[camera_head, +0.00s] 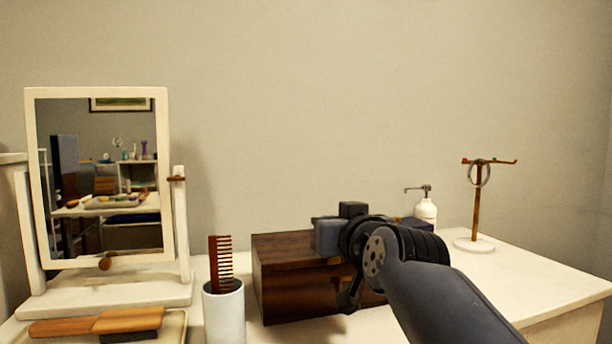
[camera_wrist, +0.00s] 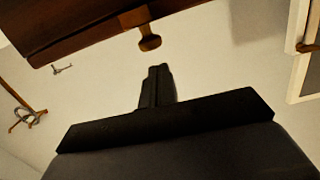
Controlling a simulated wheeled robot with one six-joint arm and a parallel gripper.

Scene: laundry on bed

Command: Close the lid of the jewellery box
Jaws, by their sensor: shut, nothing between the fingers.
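The jewellery box (camera_head: 290,290) is a dark brown wooden box standing on the white table in the head view. My arm covers its right part. In the wrist view, which is upside down, the box (camera_wrist: 95,22) shows as a dark wooden slab along the top, with a brass clasp (camera_wrist: 149,42) sticking out past its edge. I cannot tell how far the lid is raised. My gripper (camera_wrist: 158,72) is shut and empty. Its fingertips appear close to the clasp in the wrist view, with a gap between them. In the head view my gripper (camera_head: 330,237) is over the box, its fingertips hidden.
A white cup (camera_head: 224,312) with a comb (camera_head: 220,262) stands just left of the box. A framed mirror (camera_head: 100,175) and a tray with brushes (camera_head: 110,322) are further left. A pump bottle (camera_head: 426,211) and jewellery stand (camera_head: 477,205) are behind right. The right table end is clear.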

